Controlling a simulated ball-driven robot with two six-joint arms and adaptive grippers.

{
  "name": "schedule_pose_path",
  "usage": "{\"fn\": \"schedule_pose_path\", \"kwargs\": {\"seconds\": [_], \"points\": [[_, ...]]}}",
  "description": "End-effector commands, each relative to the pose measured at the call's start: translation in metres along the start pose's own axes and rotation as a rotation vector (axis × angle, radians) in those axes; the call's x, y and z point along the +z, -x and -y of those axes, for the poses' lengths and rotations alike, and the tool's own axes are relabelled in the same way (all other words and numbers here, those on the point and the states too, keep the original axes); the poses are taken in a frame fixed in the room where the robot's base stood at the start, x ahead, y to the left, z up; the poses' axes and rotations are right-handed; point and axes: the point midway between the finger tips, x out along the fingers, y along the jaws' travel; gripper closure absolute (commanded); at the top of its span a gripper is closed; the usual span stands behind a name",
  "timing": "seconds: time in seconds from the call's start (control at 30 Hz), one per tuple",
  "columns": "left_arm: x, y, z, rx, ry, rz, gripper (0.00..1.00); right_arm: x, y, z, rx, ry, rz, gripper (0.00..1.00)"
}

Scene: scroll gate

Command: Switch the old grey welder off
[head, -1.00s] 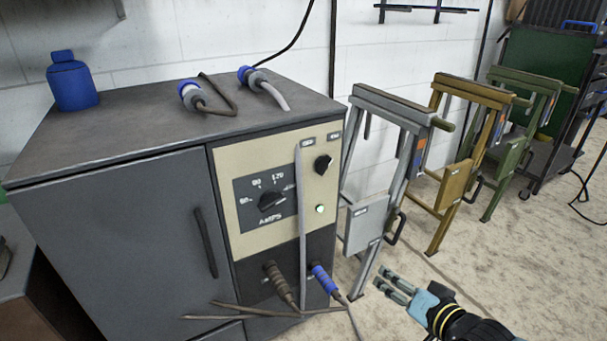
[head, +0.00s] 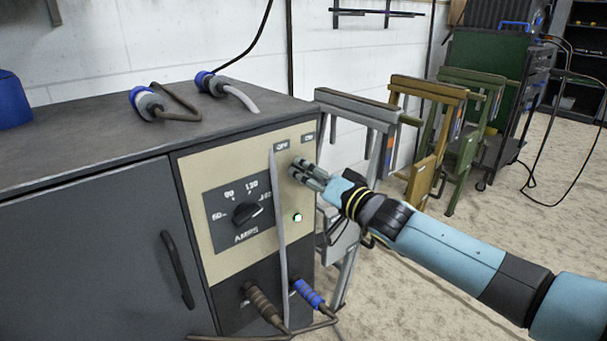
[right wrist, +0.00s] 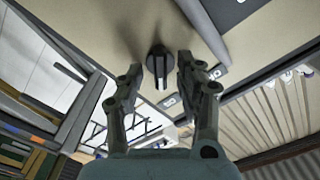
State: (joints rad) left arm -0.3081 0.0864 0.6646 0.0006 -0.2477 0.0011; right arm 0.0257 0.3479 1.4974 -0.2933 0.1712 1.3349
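The welder's cream front panel (head: 225,180) faces me, with a black AMPS dial (head: 247,212) and a lit green lamp (head: 297,217). Two small labels (head: 282,146) sit at its top right, apparently OFF and ON. My right gripper (head: 298,170) is at the panel just below these labels and hides the switch knob in the head view. In the right wrist view the black switch knob (right wrist: 157,68) stands between my spread fingertips (right wrist: 157,80), with gaps on both sides. The fingers do not appear to grip it. My left gripper is not in view.
A grey cable (head: 279,210) hangs down the panel left of my gripper. Plugs with blue collars (head: 147,101) lie on the grey cabinet top (head: 90,135). Brown (head: 262,303) and blue (head: 308,293) connectors stick out below. Grey, yellow and green metal stands (head: 430,130) are behind my right arm.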

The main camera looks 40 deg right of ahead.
Motion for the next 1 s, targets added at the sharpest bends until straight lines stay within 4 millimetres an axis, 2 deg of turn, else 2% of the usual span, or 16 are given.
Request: {"fn": "schedule_pose_path", "kwargs": {"seconds": [0.07,0.17,0.43,0.47,0.73,1.0], "points": [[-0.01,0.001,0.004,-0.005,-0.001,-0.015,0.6,-0.001,-0.008,0.001,0.0,-0.001,-0.001,0.64],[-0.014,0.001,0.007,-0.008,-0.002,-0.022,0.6,-0.001,-0.013,0.001,0.0,-0.001,0.0,0.64],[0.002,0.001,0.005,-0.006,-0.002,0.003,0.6,0.0,-0.014,0.001,0.0,0.0,0.001,0.64],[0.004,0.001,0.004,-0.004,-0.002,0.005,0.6,0.0,-0.014,0.001,0.0,0.0,0.001,0.65],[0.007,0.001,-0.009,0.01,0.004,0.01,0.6,0.0,-0.013,0.001,0.0,0.0,0.001,1.0],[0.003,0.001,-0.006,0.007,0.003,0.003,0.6,0.0,-0.013,0.001,0.0,0.004,0.001,1.0]]}}
